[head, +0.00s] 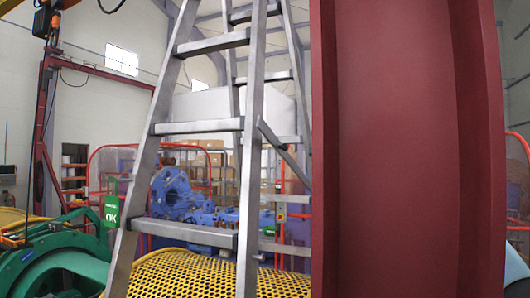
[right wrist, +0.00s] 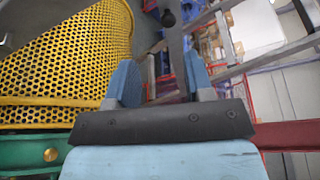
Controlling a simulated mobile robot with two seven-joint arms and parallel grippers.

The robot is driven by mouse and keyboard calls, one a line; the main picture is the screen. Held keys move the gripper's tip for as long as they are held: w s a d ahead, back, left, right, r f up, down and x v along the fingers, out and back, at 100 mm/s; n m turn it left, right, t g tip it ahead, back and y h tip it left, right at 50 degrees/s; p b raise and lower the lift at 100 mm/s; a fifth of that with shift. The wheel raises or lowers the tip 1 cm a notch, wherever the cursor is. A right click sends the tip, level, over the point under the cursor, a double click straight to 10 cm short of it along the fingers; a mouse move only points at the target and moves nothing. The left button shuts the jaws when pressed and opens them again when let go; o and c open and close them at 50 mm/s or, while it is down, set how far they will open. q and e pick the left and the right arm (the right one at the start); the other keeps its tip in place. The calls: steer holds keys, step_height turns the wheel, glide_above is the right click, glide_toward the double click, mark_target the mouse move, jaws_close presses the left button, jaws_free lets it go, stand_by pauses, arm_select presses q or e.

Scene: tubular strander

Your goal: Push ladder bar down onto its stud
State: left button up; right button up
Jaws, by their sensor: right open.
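The metal ladder (head: 246,160) stands upright in the middle of the head view. A short grey ladder bar (head: 284,152) slopes down to the right from its right-hand rail. The bar's lower end is close to the dark red column, and I cannot make out its stud. My right gripper (right wrist: 160,80) is open in the right wrist view, with its two blue fingers apart. A dark grey metal bar (right wrist: 176,50) shows between and beyond the fingertips; I cannot tell whether they touch it. My left gripper is in neither view.
A wide dark red column (head: 395,150) blocks the right of the head view. Yellow perforated mesh (head: 190,275) lies behind the ladder's foot; it also shows in the right wrist view (right wrist: 75,65). Blue machinery (head: 180,195) stands behind, and a green machine (head: 50,260) at lower left.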

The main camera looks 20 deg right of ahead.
mark_target(280, 149)
steer(key=p+x, duration=0.1)
steer(key=x, duration=0.3)
steer(key=r+p+x, duration=0.1)
steer(key=p+x, duration=0.1)
steer(key=x, duration=0.2)
steer(key=p+x, duration=0.1)
steer(key=x, duration=0.2)
steer(key=shift+w+r, duration=0.15)
steer(key=shift+w, duration=0.4)
steer(key=shift+w+a+f+p, duration=0.2)
steer(key=shift+w+p, duration=0.15)
steer(key=shift+w, duration=0.2)
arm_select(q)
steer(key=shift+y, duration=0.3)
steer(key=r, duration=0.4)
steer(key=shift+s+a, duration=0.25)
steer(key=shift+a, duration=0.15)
